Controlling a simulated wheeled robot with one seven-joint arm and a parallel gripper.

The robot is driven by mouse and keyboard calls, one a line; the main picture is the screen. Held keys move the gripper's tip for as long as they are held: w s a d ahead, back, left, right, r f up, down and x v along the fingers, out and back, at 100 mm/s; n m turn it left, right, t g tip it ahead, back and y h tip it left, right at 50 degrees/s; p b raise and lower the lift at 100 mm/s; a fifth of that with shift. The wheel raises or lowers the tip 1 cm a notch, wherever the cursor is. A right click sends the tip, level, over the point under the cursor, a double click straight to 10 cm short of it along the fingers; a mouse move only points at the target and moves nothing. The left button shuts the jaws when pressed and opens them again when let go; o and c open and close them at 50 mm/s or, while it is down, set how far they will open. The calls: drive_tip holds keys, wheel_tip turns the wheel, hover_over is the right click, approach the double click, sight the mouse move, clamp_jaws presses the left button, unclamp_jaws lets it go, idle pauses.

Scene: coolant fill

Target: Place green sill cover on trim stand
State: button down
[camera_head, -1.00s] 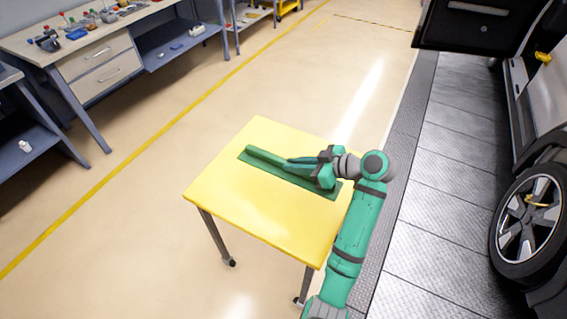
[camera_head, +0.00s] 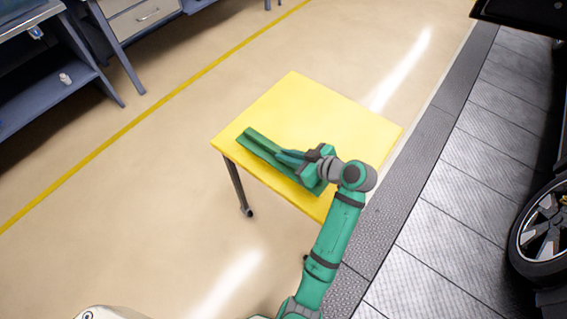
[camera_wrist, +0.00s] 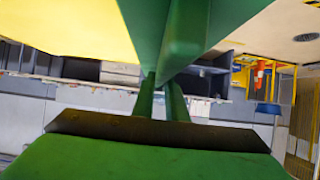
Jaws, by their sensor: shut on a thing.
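The green sill cover (camera_head: 257,143) is a long, angled green strip. In the head view it lies over the yellow table, close along its front left edge. I cannot tell whether it touches the tabletop or is just above it. My gripper (camera_head: 288,156) is shut on the cover's upright ridge, reaching in from the right. In the wrist view the two green fingers (camera_wrist: 161,82) meet the cover (camera_wrist: 182,35) at the top middle. The yellow table (camera_head: 335,110), likely the trim stand, stands on thin legs. Part of the cover's right end is hidden by my gripper.
Most of the tabletop behind the cover is bare. Grey workbenches (camera_head: 50,75) stand at the upper left. A vehicle's wheel (camera_head: 545,235) shows at the right, beside a dark tiled floor strip (camera_head: 430,240). The beige floor around the table is clear.

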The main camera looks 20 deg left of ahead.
sight(283, 164)
drive_tip(key=shift+s+a+f, duration=0.15)
drive_tip(key=shift+a+f, duration=0.1)
drive_tip(key=shift+f, duration=0.1)
drive_tip(key=shift+s+a+f, duration=0.1)
drive_tip(key=shift+s+f, duration=0.05)
drive_tip(key=shift+f, duration=1.6)
drive_tip(key=c, duration=1.8)
unclamp_jaws()
drive_tip(key=shift+f, duration=0.15)
drive_tip(key=shift+o, duration=0.2)
drive_tip(key=shift+d+r, duration=0.25)
drive_tip(key=shift+r, duration=0.05)
drive_tip(key=v, duration=1.1)
drive_tip(key=shift+s+d, duration=0.15)
drive_tip(key=shift+d, duration=0.05)
